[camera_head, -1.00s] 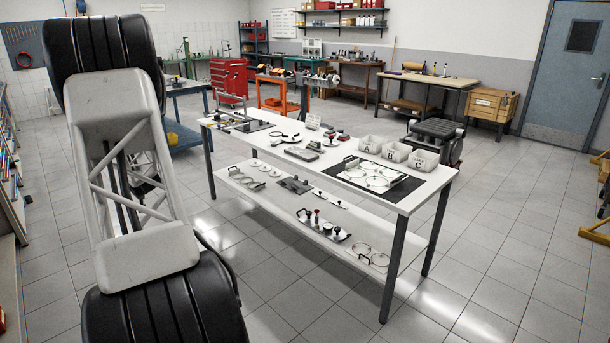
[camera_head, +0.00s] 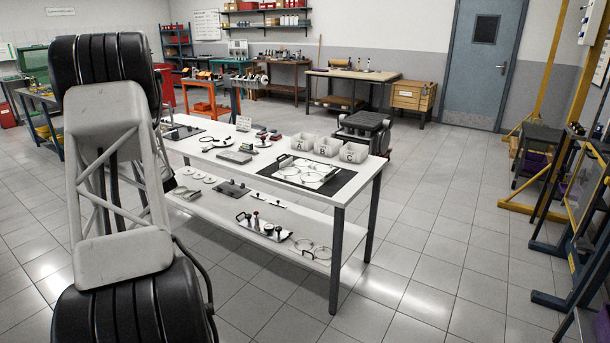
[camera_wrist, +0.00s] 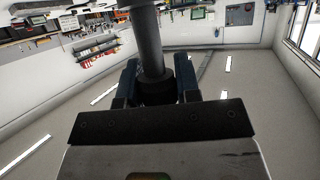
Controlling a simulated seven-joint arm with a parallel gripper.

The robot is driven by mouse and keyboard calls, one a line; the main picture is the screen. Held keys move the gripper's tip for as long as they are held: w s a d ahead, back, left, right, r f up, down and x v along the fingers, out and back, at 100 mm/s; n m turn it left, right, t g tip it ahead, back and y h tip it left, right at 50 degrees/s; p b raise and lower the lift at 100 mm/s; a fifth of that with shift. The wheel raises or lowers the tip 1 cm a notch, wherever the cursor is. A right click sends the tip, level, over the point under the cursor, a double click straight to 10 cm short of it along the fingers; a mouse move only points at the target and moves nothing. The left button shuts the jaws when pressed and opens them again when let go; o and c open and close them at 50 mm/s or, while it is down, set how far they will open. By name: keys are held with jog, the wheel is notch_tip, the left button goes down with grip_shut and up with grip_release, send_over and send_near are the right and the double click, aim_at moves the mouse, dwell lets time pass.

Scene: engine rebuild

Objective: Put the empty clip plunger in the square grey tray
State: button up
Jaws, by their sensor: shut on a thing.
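In the wrist view my gripper (camera_wrist: 157,82) is shut on a dark grey cylindrical piece, which I take to be the clip plunger (camera_wrist: 148,38). Its shaft sticks out past the fingers, and a wider black collar sits between them. The far end is cut off by the picture's top edge. My gripper and the plunger do not show in the head view. A flat grey square piece (camera_head: 232,189) lies on the table's lower shelf and may be the square grey tray. A smaller grey slab (camera_head: 235,157) lies on the tabletop. I cannot tell for certain which is the tray.
The white table (camera_head: 300,195) has three bins marked A, B and C (camera_head: 327,147) at its back edge. A black mat (camera_head: 335,185) with rings lies at its right end. Several plungers stand on a holder (camera_head: 265,230) on the lower shelf.

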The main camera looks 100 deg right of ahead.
jog(key=s+d+f+m+g+h, duration=0.1)
jog(key=s+d+f+m+g, duration=0.1)
jog(key=s, duration=1.6)
jog(key=s+d+f+m+g, duration=0.1)
jog(key=s+d+m+g, duration=0.15)
jog(key=s, duration=1.55)
jog(key=s+a+f+m+g, duration=0.1)
jog(key=s+a, duration=0.1)
jog(key=s, duration=0.9)
jog(key=s+a+f+m+g, duration=0.1)
jog(key=s+a+g, duration=0.1)
jog(key=s, duration=0.9)
jog(key=s+a+f+m+g, duration=0.1)
jog(key=s+a, duration=0.1)
jog(key=s, duration=1)
jog(key=shift+a+f+y, duration=0.3)
jog(key=s+d, duration=0.3)
jog(key=d, duration=0.4)
jog(key=s+d+f, duration=0.1)
jog(key=s+d, duration=0.2)
jog(key=d, duration=0.4)
jog(key=shift+d+f, duration=0.2)
jog(key=shift+d, duration=0.15)
jog(key=shift+s+f, duration=0.1)
jog(key=shift+f, duration=1.7)
